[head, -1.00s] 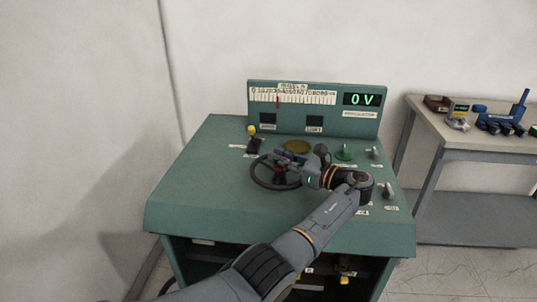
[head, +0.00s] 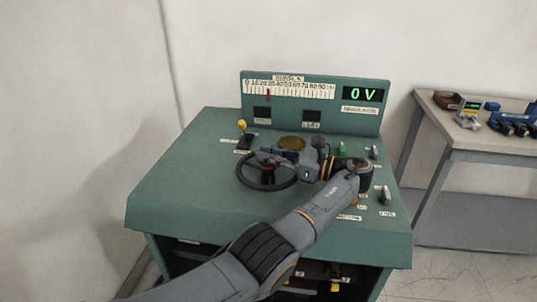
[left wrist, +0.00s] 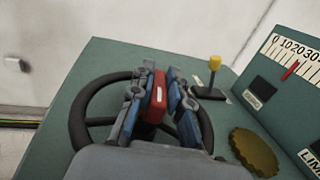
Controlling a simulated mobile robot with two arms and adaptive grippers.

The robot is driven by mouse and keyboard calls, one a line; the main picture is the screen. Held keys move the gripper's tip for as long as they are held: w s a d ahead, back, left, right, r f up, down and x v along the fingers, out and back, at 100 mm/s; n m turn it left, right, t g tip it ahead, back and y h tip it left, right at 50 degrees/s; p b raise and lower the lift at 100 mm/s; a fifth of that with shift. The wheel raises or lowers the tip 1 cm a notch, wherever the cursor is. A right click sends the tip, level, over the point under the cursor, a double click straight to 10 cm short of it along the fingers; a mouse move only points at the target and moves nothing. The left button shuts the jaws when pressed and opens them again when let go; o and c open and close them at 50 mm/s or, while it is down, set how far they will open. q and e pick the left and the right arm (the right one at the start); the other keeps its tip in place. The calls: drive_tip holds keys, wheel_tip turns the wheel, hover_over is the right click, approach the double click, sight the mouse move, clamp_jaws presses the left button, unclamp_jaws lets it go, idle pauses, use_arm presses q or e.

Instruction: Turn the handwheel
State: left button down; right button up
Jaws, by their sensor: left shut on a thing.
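The black handwheel (head: 262,184) lies on the sloping top of the green control desk (head: 170,190). In the left wrist view the handwheel (left wrist: 80,125) shows on both sides of my gripper. My left gripper (head: 264,157) reaches over the wheel from the right. In the left wrist view my left gripper (left wrist: 155,95) is shut on a red part (left wrist: 156,97) of the handwheel, held between its blue-padded fingers. My arm and gripper hide part of the rim. My right gripper is not in view.
A yellow-knobbed lever (head: 242,126) stands behind the wheel, and a brass disc (head: 292,143) lies beside it. The back panel has a scale with a red pointer (head: 268,95) and a display (head: 362,94) reading 0 V. A side table (head: 470,143) stands right.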

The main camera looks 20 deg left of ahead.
use_arm(q)
drive_tip(key=c, duration=1.4)
unclamp_jaws()
drive_tip(key=shift+o, duration=0.6)
drive_tip(key=shift+a, duration=0.1)
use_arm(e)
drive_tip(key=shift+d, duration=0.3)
use_arm(q)
wheel_tip(320, 180, up, 10)
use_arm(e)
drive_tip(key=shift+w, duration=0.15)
use_arm(q)
drive_tip(key=shift+f, duration=0.1)
